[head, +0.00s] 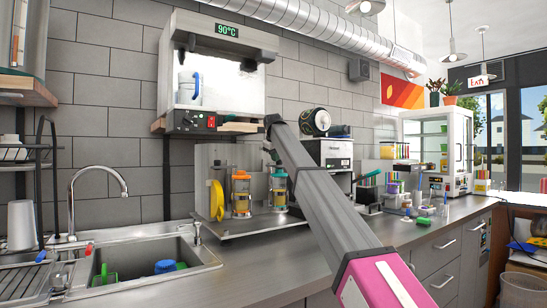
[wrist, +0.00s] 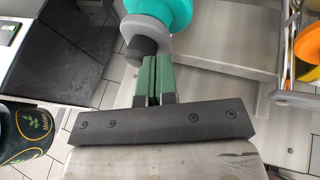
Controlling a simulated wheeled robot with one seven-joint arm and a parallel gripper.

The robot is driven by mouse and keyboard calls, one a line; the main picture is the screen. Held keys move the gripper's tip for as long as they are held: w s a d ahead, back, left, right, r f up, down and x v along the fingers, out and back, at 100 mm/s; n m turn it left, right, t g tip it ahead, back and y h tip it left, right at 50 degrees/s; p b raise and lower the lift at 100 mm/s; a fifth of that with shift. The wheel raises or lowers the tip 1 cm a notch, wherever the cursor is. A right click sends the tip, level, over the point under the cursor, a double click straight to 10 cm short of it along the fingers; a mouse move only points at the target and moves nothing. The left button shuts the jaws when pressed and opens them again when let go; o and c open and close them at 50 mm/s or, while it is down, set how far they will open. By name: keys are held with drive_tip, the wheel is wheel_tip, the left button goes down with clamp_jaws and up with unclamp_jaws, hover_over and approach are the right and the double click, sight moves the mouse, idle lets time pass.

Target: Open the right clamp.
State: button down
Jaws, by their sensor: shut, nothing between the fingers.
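In the head view two clear cylinders stand side by side on the metal base (head: 250,228) of a counter device. The left one (head: 241,190) has an orange top; the right one (head: 279,186) has a teal top. No part can be named as the right clamp for sure. In the wrist view a teal round part (wrist: 165,12) with a dark grey knob (wrist: 140,46) lies just ahead of my gripper (wrist: 158,60). Its green fingers are shut and empty, close beside the knob; contact cannot be told. An orange part (wrist: 308,44) shows at the right edge.
A sink with a tap (head: 98,190) is further left. The counter in front (head: 250,265) is clear.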

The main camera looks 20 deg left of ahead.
drive_tip(key=shift+d, duration=0.1)
drive_tip(key=shift+w+d+n+g+y, duration=0.3)
drive_tip(key=shift+w+d+n+y, duration=0.55)
drive_tip(key=shift+n, duration=0.65)
drive_tip(key=w+d+n, duration=0.1)
drive_tip(key=w+n+y, duration=0.1)
drive_tip(key=shift+w+d+n+g, duration=0.1)
drive_tip(key=shift+d+n+g, duration=0.2)
drive_tip(key=shift+d, duration=0.05)
drive_tip(key=w+n+g+y, duration=0.1)
drive_tip(key=w+n+g, duration=0.1)
drive_tip(key=w+n, duration=0.3)
drive_tip(key=shift+w+d, duration=0.25)
drive_tip(key=shift+w, duration=1.8)
drive_tip(key=shift+y, duration=0.25)
drive_tip(key=shift+r, duration=0.1)
